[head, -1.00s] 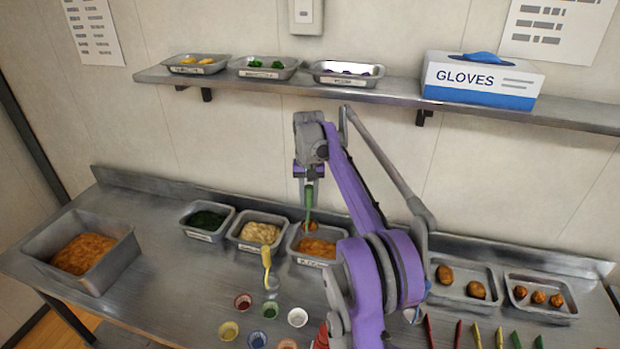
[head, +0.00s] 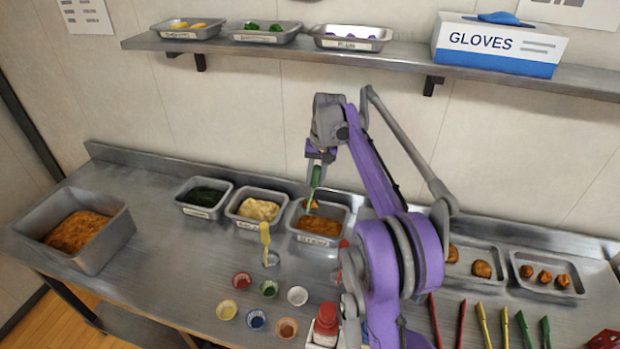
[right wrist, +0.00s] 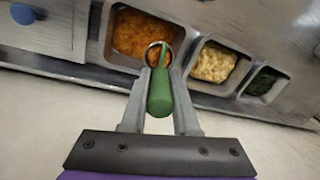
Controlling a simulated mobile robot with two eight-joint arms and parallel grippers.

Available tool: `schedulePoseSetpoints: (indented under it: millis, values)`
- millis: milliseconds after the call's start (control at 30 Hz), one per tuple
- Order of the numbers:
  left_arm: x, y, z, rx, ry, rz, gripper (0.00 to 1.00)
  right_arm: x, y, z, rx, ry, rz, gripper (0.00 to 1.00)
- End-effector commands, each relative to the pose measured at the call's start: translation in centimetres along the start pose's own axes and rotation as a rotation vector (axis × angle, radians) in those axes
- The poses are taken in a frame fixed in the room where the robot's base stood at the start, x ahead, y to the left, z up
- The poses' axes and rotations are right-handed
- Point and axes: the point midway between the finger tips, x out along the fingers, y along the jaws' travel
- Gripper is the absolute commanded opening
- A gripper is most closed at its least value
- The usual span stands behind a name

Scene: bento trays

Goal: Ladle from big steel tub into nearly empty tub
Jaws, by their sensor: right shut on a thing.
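My right gripper (head: 318,160) is shut on the green handle of a ladle (head: 315,178). It holds the ladle over the small tub with orange food (head: 345,216). In the right wrist view the green handle (right wrist: 160,95) sits between the fingers (right wrist: 158,112), and the ladle's round bowl shows over that tub, with orange food in it. I cannot tell whether the bowl touches the food below. The big steel tub (head: 112,247) at the left holds a large heap of orange food. My left gripper is not in view.
Tubs of dark green food (head: 181,208) and pale food (head: 232,220) stand left of the orange one. A yellow-handled ladle (head: 265,236) lies in front. Several small colored cups and a red-capped bottle (head: 326,322) stand nearer. Trays and tongs lie at right. A shelf (head: 400,62) runs above.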

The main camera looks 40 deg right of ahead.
Motion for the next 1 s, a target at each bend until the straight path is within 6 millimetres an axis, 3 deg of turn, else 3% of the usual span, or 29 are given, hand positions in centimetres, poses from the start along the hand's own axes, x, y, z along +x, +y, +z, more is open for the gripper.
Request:
schedulePoseSetpoints:
  millis: [400, 1000]
  values:
    - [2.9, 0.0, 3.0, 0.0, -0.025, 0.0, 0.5, 0.8, 3.6, 1.0, 0.005, 0.075, -0.276, 0.0]
    - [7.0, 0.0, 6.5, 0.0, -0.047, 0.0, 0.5, 2.7, 6.9, 1.8, 0.003, 0.154, -0.573, 0.0]
